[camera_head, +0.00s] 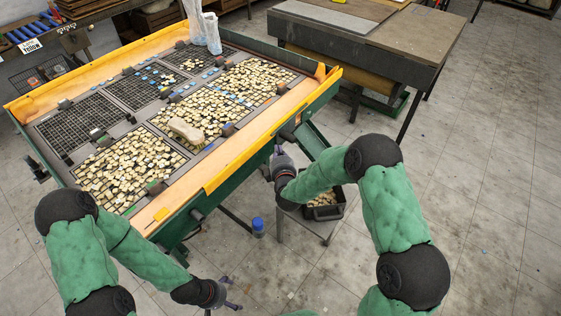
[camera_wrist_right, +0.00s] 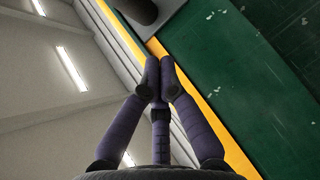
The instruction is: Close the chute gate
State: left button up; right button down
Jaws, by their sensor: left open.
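A green chute (camera_head: 313,142) slopes down from the right side of the green-framed sorting table, above a dark bin. The gate itself is hard to make out, partly behind my right gripper and arm. My right gripper (camera_head: 278,155) is at the table's side by the upper end of the chute. In the right wrist view its purple fingers (camera_wrist_right: 160,82) come together at the tips, with nothing visible between them. A green panel with a yellow edge (camera_wrist_right: 240,70) lies beyond them; I cannot tell whether they touch it. My left gripper (camera_head: 232,294) is open and empty above the floor.
The sorting table (camera_head: 250,150) holds trays of pale mosaic pieces and a beige block (camera_head: 186,131). A dark bin (camera_head: 325,209) with pieces stands on a stand below the chute.

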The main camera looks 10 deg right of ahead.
aim_at(283, 137)
jog(key=w+d, duration=0.1)
jog(key=w, duration=0.1)
jog(key=w+d+f+b, duration=0.1)
jog(key=d, duration=0.1)
jog(key=shift+w+d+f, duration=0.1)
jog(key=shift+w+f, duration=0.1)
jog(key=shift+w, duration=0.15)
jog(key=w+d+b, duration=0.2)
jog(key=w+d, duration=0.3)
jog(key=d, duration=0.1)
jog(key=shift+d+b, duration=0.2)
jog(key=shift+b, duration=0.15)
jog(key=shift+r, duration=0.1)
